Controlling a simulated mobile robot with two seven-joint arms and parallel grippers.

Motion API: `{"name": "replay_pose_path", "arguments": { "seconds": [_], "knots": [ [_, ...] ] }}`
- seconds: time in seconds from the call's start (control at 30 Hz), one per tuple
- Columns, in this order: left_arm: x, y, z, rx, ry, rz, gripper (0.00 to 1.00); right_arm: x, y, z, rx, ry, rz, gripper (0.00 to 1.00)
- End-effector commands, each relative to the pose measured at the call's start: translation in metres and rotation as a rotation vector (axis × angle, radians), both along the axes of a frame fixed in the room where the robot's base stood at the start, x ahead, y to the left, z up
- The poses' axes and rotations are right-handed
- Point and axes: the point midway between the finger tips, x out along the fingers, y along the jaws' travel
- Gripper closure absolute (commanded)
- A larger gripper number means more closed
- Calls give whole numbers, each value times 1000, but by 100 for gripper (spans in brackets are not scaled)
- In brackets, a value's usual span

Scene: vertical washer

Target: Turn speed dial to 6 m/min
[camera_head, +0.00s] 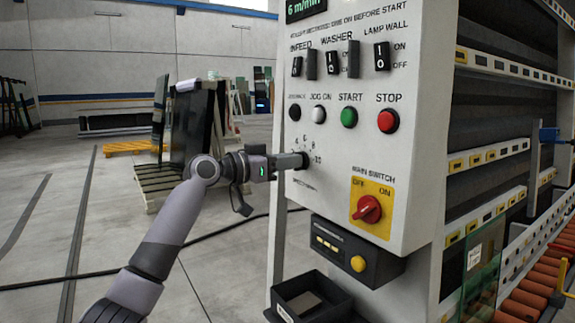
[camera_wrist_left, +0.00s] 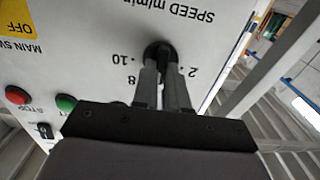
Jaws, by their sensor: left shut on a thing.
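The speed dial (camera_wrist_left: 157,48) is a small black knob on the white control panel (camera_head: 420,70). In the left wrist view, the marks 2, 8 and 10 show around it and the lettering appears upside down. My left gripper (camera_head: 300,160) is shut on the dial, its fingers reaching the panel from the left. In the left wrist view, the two grey fingertips (camera_wrist_left: 166,66) meet at the knob. They hide part of it, so its pointer cannot be read. The display (camera_head: 304,8) at the panel's top reads 6 m/min. My right gripper is out of view.
Above the dial are black, white, green START (camera_head: 349,117) and red STOP (camera_head: 388,121) buttons and several rocker switches. A red main switch (camera_head: 367,210) on a yellow plate is at lower right. A black tray (camera_head: 310,298) sits below. Floor to the left is partly open.

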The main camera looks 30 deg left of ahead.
Motion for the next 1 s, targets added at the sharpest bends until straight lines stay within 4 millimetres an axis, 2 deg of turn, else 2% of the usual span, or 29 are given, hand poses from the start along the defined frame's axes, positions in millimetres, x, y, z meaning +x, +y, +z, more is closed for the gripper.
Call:
{"name": "replay_pose_path", "arguments": {
  "seconds": [0.43, 0.5, 0.53, 0.83, 1.0],
  "knots": [
    [0, 0, -1, 12, -3, -1, 100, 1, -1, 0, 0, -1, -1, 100],
    [0, 0, -1, 11, -2, -1, 71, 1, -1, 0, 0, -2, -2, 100],
    [0, 0, -1, 11, -2, -1, 62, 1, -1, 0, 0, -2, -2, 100],
    [-1, 0, -1, 11, -3, 0, 62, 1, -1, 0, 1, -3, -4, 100],
    [-14, 7, -2, 11, -4, 1, 62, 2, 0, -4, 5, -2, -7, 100]
  ]
}}
